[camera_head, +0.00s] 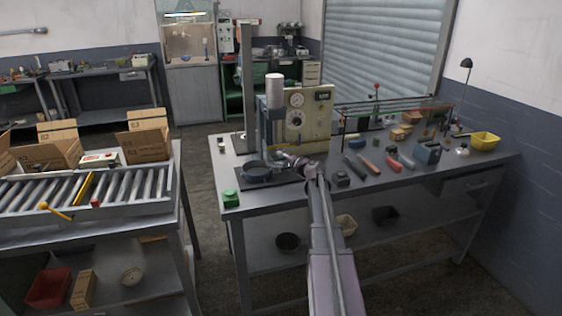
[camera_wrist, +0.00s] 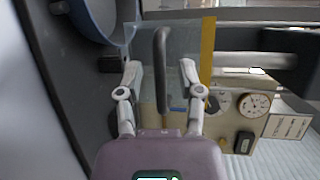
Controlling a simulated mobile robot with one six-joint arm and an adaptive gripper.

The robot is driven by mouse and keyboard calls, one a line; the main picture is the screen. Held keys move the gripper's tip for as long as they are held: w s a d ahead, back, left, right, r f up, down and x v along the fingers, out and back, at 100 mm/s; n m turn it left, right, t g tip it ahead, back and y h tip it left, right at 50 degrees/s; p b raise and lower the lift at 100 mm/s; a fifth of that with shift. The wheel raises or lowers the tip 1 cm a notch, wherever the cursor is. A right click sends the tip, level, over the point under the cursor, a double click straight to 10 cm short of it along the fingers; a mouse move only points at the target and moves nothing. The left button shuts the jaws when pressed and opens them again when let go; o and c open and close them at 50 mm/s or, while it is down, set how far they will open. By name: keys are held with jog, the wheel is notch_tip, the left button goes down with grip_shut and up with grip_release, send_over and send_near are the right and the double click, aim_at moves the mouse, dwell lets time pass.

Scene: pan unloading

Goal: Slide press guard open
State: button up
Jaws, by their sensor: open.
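The press (camera_head: 275,120) stands on the workbench, with a gauge panel (camera_head: 308,120) beside it. In the wrist view the press guard (camera_wrist: 190,48) is a clear panel with a yellow edge strip (camera_wrist: 207,50). A dark upright bar handle (camera_wrist: 162,45) is on the guard. My gripper (camera_wrist: 159,72) is open, with one finger on each side of the handle; I cannot tell whether either touches it. In the head view my gripper (camera_head: 296,160) is in front of the press, and the guard is hard to make out there.
A dark blue round pan (camera_head: 257,171) sits low at the press, left of my gripper. Hand tools (camera_head: 370,163) and a dark box (camera_head: 341,179) lie to the right. A roller conveyor (camera_head: 110,190) stands left across a floor gap.

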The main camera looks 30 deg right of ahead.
grip_shut()
jog(key=shift+r, duration=0.1)
notch_tip(320, 180, up, 8)
jog(key=p, duration=0.8)
jog(key=shift+r+p, duration=0.25)
jog(key=shift+p, duration=0.1)
grip_release()
jog(key=shift+f, duration=0.1)
jog(key=shift+f, duration=0.15)
